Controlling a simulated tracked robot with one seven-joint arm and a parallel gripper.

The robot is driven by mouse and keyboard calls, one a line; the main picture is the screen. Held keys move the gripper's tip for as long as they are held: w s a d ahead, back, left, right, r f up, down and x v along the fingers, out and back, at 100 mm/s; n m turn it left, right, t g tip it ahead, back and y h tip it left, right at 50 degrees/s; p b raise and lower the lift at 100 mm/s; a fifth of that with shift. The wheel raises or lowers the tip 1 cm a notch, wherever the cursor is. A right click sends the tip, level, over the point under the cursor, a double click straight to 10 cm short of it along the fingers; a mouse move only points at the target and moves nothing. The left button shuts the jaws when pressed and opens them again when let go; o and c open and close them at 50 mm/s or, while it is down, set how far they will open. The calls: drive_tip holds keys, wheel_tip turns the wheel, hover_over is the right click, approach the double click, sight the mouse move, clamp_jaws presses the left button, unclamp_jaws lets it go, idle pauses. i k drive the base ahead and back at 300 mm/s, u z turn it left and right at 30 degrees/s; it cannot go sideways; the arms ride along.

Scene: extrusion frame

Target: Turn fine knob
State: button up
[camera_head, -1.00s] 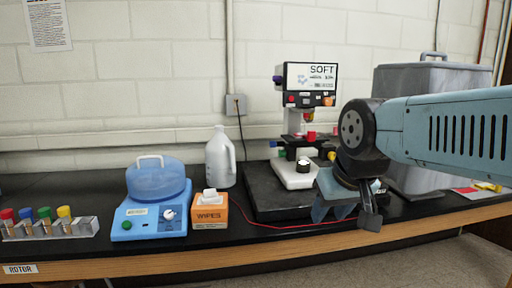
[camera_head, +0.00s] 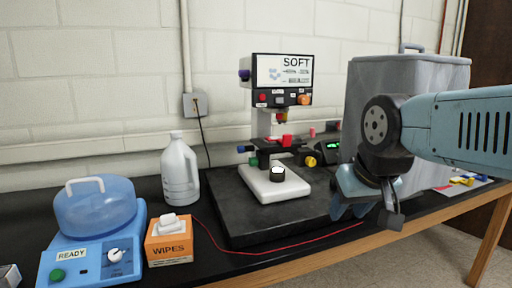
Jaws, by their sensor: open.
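A white microscope (camera_head: 265,125) with a screen reading SOFT stands upright on a dark slab (camera_head: 240,222). Low on its right side is a yellow knob (camera_head: 311,160). Low on its left are a green knob (camera_head: 254,160) and a blue knob (camera_head: 242,149). A purple knob (camera_head: 244,75) is higher, beside the screen. I cannot tell which knob is the fine one. My gripper (camera_head: 366,212) is open and empty, pointing down, to the right of the microscope and apart from its knobs in the picture.
A grey covered box (camera_head: 415,90) stands behind my arm on the right. A wipes box (camera_head: 169,243), a white jug (camera_head: 180,170) and a blue centrifuge (camera_head: 95,210) stand left. A red cable (camera_head: 290,250) runs along the bench front.

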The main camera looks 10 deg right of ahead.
sight(241, 149)
drive_tip(key=z, duration=0.05)
drive_tip(key=i, duration=0.65)
drive_tip(key=u, duration=1.45)
drive_tip(key=k, duration=0.35)
drive_tip(key=z, duration=0.3)
drive_tip(key=i, duration=0.5)
drive_tip(key=z, duration=0.1)
